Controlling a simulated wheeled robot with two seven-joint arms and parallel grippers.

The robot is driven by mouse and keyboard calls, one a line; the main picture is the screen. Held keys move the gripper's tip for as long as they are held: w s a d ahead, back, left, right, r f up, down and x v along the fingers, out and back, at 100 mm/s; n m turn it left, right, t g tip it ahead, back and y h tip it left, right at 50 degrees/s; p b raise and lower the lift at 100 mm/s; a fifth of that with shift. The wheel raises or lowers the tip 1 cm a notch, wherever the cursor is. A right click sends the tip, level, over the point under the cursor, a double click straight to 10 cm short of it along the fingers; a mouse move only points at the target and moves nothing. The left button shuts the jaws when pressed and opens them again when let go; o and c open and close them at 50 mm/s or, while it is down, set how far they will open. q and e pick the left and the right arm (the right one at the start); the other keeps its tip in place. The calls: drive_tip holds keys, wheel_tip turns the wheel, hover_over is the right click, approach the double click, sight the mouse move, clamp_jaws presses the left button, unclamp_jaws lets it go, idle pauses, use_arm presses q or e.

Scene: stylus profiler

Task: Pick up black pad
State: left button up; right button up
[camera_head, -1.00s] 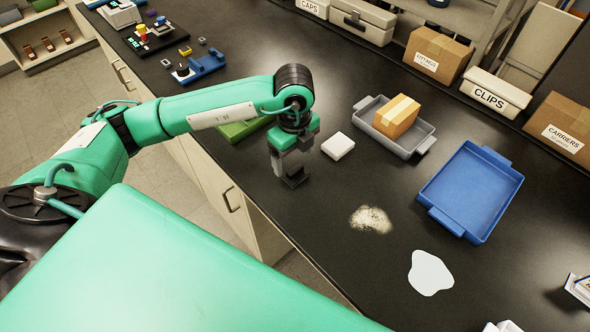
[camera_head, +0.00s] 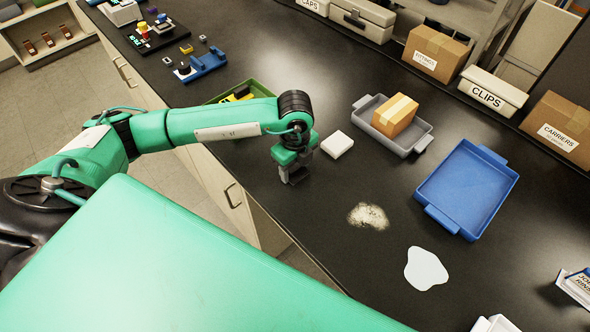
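My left gripper (camera_head: 293,178) points down at the black worktop, just left of the white block (camera_head: 337,144). Its fingertips are at or close to the surface. Something dark shows at and between the fingertips; it may be the black pad, but it blends with the black worktop and I cannot make out its outline. I cannot tell whether the fingers are closed on it. My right gripper is not in view.
A green tray (camera_head: 262,88) with dark and yellow items lies partly behind my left arm. A grey tray (camera_head: 425,142) holds a cardboard box (camera_head: 395,115). A blue tray (camera_head: 468,190), a powder patch (camera_head: 368,216) and a white puddle (camera_head: 425,268) lie right of the gripper.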

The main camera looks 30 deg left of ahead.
sight(295, 166)
use_arm(q)
drive_tip(key=shift+r, duration=0.1)
drive_tip(key=shift+c, duration=0.2)
drive_tip(key=shift+r, duration=0.55)
wheel_tip(295, 166, up, 19)
drive_tip(key=b, duration=0.3)
drive_tip(key=shift+f, duration=0.15)
drive_tip(key=o, duration=0.4)
drive_tip(key=shift+c, duration=1.4)
